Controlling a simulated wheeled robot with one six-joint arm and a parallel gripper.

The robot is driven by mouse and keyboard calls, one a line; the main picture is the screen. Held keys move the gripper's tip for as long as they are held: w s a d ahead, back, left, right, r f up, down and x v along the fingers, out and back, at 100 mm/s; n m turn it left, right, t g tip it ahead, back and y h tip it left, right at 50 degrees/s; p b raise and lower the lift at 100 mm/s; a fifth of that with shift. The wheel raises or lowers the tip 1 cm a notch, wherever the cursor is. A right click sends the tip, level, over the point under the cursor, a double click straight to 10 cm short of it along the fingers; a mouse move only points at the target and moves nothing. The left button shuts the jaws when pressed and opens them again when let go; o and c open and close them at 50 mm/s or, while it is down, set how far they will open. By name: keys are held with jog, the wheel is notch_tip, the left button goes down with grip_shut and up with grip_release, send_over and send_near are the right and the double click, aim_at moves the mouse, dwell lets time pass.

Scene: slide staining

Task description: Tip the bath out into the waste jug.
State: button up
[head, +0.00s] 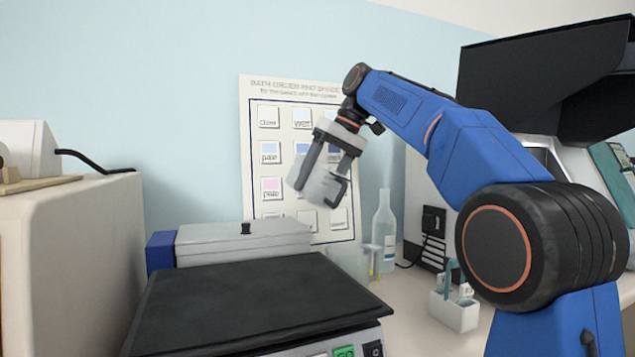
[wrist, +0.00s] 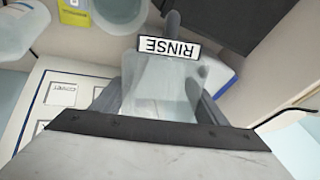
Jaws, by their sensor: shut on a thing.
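The bath, a clear, frosted container (head: 319,186), is held in the air by my gripper (head: 322,180) and hangs tilted in front of the wall chart. In the wrist view the bath (wrist: 160,92) sits between the fingers and carries a RINSE label, seen upside down. My gripper is shut on it. A translucent jug (head: 347,261), which looks like the waste jug, stands lower down on the bench behind the black-topped device. It is partly hidden, with yellow beside it. The bath is above and apart from it. I cannot tell whether liquid is in the bath.
A clear bottle (head: 383,240) stands right of the jug. A black-topped device (head: 255,295) fills the front, with a grey lidded box (head: 243,243) behind it. A small white caddy (head: 453,312) stands at right. The wall chart (head: 262,190) is close behind my gripper.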

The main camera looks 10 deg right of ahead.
jog(key=f+h, duration=0.1)
jog(key=f+g+h, duration=0.1)
jog(key=h, duration=0.1)
jog(key=shift+d+f+h, duration=0.3)
jog(key=shift+f, duration=0.05)
jog(key=shift+s+d+f+g+h, duration=0.15)
jog(key=shift+d+f+g+h, duration=0.2)
jog(key=shift+f+h, duration=0.35)
jog(key=shift+r, duration=0.15)
